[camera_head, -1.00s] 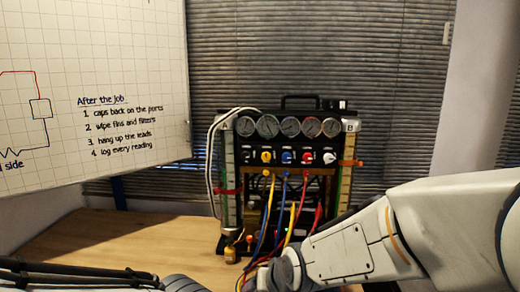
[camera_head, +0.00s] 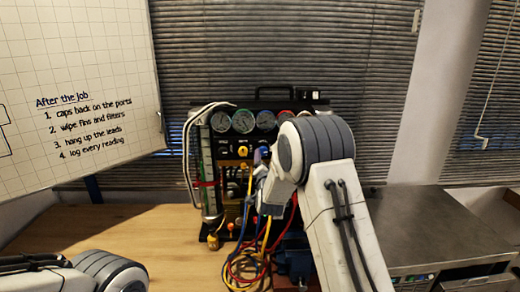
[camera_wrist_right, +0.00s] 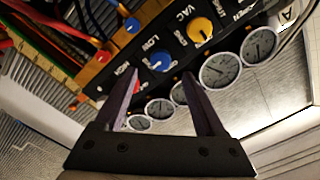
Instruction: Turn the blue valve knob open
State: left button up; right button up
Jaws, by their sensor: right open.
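The blue valve knob (camera_wrist_right: 160,62) shows in the right wrist view, on the black panel of the gauge rig beside the printed word LOW. My right gripper (camera_wrist_right: 159,78) is open, its two dark fingers reaching toward the panel on either side of the blue knob. Whether the fingers touch the knob I cannot tell. In the head view my right gripper (camera_head: 259,158) is at the front of the rig, and my wrist and arm cover much of the knob row. Part of my left arm shows at the lower left; its gripper is out of view.
A yellow knob (camera_wrist_right: 200,30) sits beside the blue one, and a row of round gauges (camera_head: 243,121) runs above. Yellow, blue and red hoses (camera_head: 247,262) hang in front of the rig. A whiteboard (camera_head: 85,80) stands at left. The wooden bench (camera_head: 140,235) is clear at left.

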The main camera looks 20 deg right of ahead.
aim_at(263, 152)
jog(key=p+x, duration=0.1)
jog(key=x, duration=0.3)
jog(key=shift+w+r+p, duration=0.1)
jog(key=shift+p, duration=0.3)
jog(key=shift+w+d, duration=0.15)
jog(key=shift+w, duration=0.5)
